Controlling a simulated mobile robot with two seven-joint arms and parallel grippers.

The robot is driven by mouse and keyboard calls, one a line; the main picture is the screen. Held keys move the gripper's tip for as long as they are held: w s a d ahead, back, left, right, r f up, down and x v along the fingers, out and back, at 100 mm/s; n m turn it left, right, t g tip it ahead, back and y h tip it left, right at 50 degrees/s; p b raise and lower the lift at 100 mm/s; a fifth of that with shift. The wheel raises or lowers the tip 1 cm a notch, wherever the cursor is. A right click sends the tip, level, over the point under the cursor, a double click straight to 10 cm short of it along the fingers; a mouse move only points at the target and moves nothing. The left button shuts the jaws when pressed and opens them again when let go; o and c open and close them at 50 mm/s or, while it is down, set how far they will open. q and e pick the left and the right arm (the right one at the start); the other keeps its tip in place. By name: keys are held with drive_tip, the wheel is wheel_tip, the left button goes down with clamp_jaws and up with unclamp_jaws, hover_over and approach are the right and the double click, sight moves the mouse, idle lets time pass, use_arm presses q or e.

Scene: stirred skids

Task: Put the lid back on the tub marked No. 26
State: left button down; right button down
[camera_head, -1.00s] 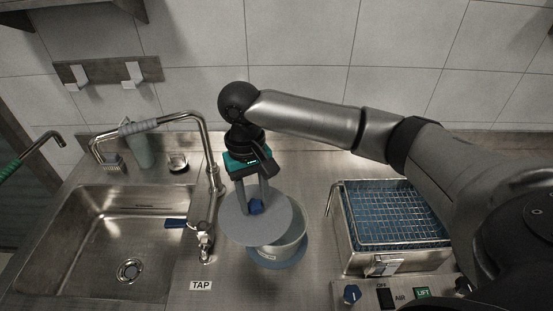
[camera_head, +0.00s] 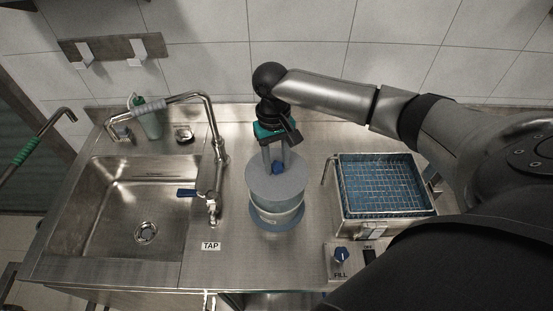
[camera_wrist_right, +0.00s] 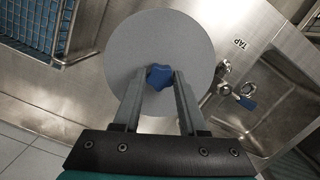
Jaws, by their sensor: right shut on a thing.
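My right gripper (camera_head: 277,165) points down and is shut on the blue knob (camera_head: 278,169) of a round grey lid. The lid (camera_head: 262,186) is held roughly level over the tub, covering most of its opening. The tub (camera_head: 278,216) is a pale round container; I cannot tell whether the lid touches its rim, and no number on it is readable. In the right wrist view the blue knob (camera_wrist_right: 159,77) sits between the fingertips, and the grey lid (camera_wrist_right: 180,40) hides the tub. My left gripper is not in view.
The tub stands on a blue-grey disc (camera_head: 293,224) on the steel counter. A sink (camera_head: 110,210) and a tall tap (camera_head: 219,160) are to the left. A steel bath with a blue-lined wire basket (camera_head: 385,185) is to the right, with control knobs (camera_head: 341,256) in front.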

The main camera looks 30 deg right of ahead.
sight(277, 178)
drive_tip(key=shift+f+b, duration=1.65)
drive_tip(key=shift+b, duration=0.4)
drive_tip(key=shift+f, duration=1)
drive_tip(key=shift+p, duration=1)
drive_tip(key=shift+f+p, duration=0.5)
drive_tip(key=shift+f, duration=0.25)
idle(0.4)
drive_tip(key=shift+p, duration=0.85)
idle(0.8)
drive_tip(key=shift+f, duration=0.1)
unclamp_jaws()
idle(0.7)
